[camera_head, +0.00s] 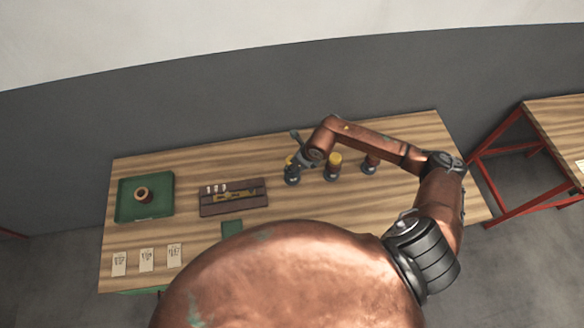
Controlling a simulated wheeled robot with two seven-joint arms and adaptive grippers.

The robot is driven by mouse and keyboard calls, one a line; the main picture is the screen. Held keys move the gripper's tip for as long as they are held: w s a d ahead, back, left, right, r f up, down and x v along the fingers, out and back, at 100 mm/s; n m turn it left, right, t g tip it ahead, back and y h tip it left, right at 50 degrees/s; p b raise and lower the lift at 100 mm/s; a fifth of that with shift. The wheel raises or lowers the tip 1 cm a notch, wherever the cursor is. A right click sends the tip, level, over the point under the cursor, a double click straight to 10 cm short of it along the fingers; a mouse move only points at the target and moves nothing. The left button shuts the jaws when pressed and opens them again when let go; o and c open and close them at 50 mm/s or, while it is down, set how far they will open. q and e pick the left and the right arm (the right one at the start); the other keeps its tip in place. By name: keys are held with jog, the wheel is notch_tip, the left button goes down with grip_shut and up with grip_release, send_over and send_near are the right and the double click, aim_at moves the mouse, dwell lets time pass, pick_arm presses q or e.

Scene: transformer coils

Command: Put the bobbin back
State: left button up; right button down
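A copper-coloured bobbin (143,195) with a dark centre sits in the green tray (126,209) at the left of the table. Three more bobbins stand in a row on dark round bases right of the table's middle: a yellow-topped one (291,170) at left, partly hidden by my gripper, a yellow one (333,163) in the middle, and a copper-brown one (370,165) at right. My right arm comes in from the right, and its gripper (298,154) is over or beside the left bobbin. The fingers are too small to tell open, shut or touching. My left gripper is out of view.
A dark brown holder (256,203) with small white pieces and a yellow tool lies mid-table. A green pad (232,228) is in front of it. Several paper cards (146,260) lie at the front left. A second, red-framed table (551,115) stands at right.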

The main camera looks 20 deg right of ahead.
notch_tip(320, 180, down, 2)
jog(key=shift+s+f+p, duration=0.1)
jog(key=shift+p, duration=0.25)
jog(key=shift+f, duration=0.1)
jog(key=shift+f, duration=0.1)
jog(key=c, duration=1.4)
grip_release()
jog(key=shift+c, duration=0.2)
jog(key=shift+s+d+r, duration=0.15)
jog(key=shift+d+r, duration=0.05)
jog(key=shift+r, duration=0.25)
jog(key=b+v, duration=0.2)
jog(key=v, duration=0.9)
